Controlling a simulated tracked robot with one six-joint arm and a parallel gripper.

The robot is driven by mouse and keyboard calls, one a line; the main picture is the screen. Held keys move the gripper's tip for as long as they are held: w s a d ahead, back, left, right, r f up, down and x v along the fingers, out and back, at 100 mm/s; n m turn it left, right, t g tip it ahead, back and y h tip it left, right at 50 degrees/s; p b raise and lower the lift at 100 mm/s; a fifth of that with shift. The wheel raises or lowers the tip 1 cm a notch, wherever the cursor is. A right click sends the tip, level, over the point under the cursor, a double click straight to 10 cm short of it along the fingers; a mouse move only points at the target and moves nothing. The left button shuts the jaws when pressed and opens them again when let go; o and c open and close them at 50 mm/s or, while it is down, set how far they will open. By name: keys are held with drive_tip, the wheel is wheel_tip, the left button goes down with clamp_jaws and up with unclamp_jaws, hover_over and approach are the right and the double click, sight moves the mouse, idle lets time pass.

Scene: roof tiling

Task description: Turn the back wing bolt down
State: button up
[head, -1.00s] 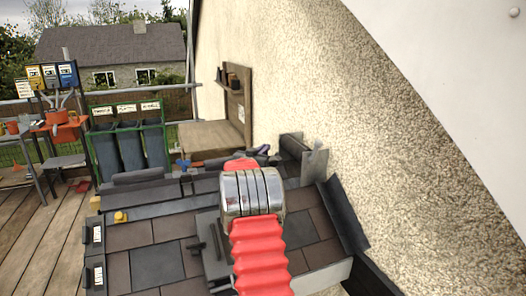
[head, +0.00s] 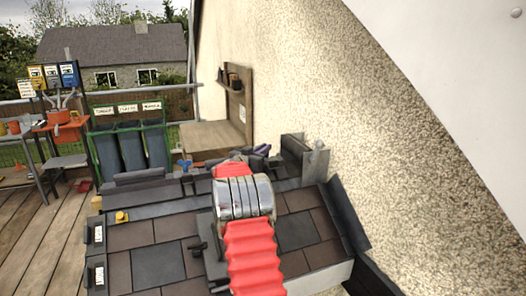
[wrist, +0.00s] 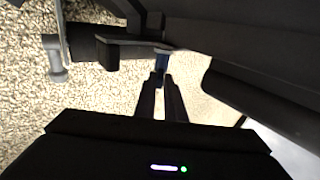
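In the wrist view, the two dark fingers of my gripper (wrist: 161,80) point at a small dark-blue piece (wrist: 161,63), which looks like a wing bolt under a dark bracket. The fingertips are at or just short of it. A narrow gap shows between the fingers, but I cannot tell whether they press on the piece. In the head view, my red and silver arm hides the gripper and the spot it reaches. A blue winged piece (head: 184,164) shows left of my arm by the ridge. I cannot tell whether it is the same piece.
A grey post with a round end (wrist: 57,60) stands left of the fingers. Dark ridge parts (wrist: 250,45) are close on the right. The tiled roof (head: 155,262) lies below my arm, and the rough wall (head: 390,150) rises to the right.

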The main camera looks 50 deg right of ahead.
drive_tip(key=o, duration=0.4)
drive_tip(key=shift+w+a+r, duration=0.15)
drive_tip(key=a, duration=0.4)
drive_tip(key=s+a, duration=0.1)
drive_tip(key=a, duration=0.4)
drive_tip(key=s+a, duration=0.1)
drive_tip(key=a, duration=0.3)
drive_tip(key=shift+a, duration=0.35)
drive_tip(key=shift+c, duration=0.4)
